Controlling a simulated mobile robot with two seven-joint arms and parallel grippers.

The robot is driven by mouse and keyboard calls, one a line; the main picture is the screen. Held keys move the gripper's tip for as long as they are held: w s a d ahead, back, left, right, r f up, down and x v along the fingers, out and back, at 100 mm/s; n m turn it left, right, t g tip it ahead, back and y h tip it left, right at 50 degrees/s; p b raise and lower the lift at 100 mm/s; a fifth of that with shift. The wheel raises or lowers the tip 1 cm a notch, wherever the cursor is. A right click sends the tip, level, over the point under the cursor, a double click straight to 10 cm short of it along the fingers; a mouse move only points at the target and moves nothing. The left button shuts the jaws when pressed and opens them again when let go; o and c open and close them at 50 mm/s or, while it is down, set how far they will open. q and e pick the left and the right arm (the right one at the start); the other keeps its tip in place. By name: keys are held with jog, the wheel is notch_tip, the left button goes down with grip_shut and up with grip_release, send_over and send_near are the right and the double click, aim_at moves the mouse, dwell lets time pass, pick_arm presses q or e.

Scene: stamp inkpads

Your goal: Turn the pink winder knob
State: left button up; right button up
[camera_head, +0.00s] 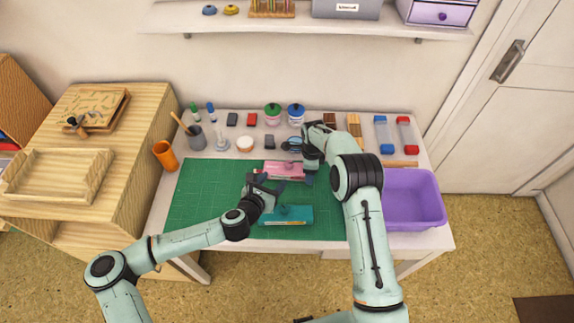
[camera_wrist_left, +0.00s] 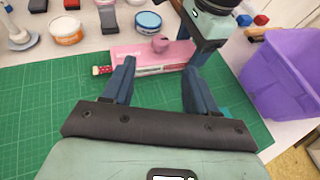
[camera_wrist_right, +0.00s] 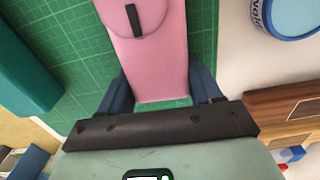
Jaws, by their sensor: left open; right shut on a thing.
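The pink box (camera_head: 284,169) lies on the green cutting mat (camera_head: 205,195). Its round pink winder knob (camera_wrist_left: 160,43) stands on top, and a black bar crosses the knob (camera_wrist_right: 134,20) in the right wrist view. My right gripper (camera_head: 309,167) is shut on the box's right end, with its fingers along both sides of the box (camera_wrist_right: 155,60). My left gripper (camera_head: 268,184) is open and empty, just in front of the box. In the left wrist view its fingers (camera_wrist_left: 158,66) are spread, with the knob beyond and between them, apart from them.
A teal box (camera_head: 286,215) lies on the mat in front of the pink one. A purple bin (camera_head: 413,199) stands at the right. Ink pots, stamps and an orange cup (camera_head: 165,155) line the back and left. The mat's left part is clear.

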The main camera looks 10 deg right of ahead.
aim_at(288, 164)
pick_arm(q)
jog(key=x, duration=1.1)
jog(key=shift+w+d+f, duration=0.1)
jog(key=shift+d+f, duration=0.05)
jog(key=shift+f, duration=0.1)
jog(key=c, duration=1.1)
